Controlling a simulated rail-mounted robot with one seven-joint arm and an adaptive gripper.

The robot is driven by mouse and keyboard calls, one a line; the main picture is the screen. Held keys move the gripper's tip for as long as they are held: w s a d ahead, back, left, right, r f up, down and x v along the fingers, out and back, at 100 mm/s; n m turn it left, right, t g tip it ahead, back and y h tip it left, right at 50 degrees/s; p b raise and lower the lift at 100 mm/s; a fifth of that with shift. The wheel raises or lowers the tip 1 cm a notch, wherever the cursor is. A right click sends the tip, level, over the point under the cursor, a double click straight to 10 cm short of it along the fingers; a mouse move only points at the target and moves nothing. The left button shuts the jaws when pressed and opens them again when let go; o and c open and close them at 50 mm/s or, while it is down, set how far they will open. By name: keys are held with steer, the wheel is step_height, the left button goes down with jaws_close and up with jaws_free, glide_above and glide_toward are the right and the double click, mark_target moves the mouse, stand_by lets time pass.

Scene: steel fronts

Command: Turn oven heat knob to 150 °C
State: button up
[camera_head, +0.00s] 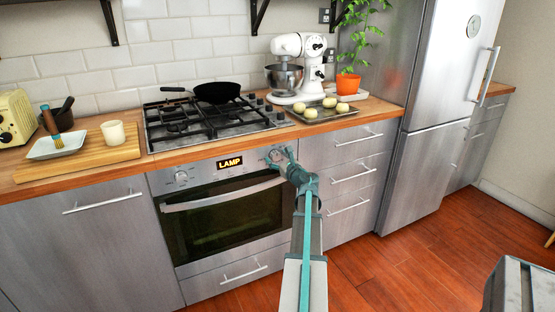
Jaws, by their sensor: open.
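The oven (222,222) is set in the steel fronts under the hob, with its door shut. Its display (229,164) reads "LAMP". One knob (181,177) is on the left of the control panel. A second knob (274,156) is on the right of the panel. My gripper (279,157) is open at the right knob, with its fingers around or just in front of it. I cannot tell whether they touch it. My gripper partly hides that knob, and its markings are too small to read.
The oven door handle (222,194) juts out below the panel. The wooden counter (225,148) runs above, with a gas hob (180,137) and a black pan (217,92). A tray of buns (322,118) and a white mixer (298,70) stand to the right.

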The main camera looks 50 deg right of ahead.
steer(key=c, duration=1.1)
steer(key=shift+c, duration=0.2)
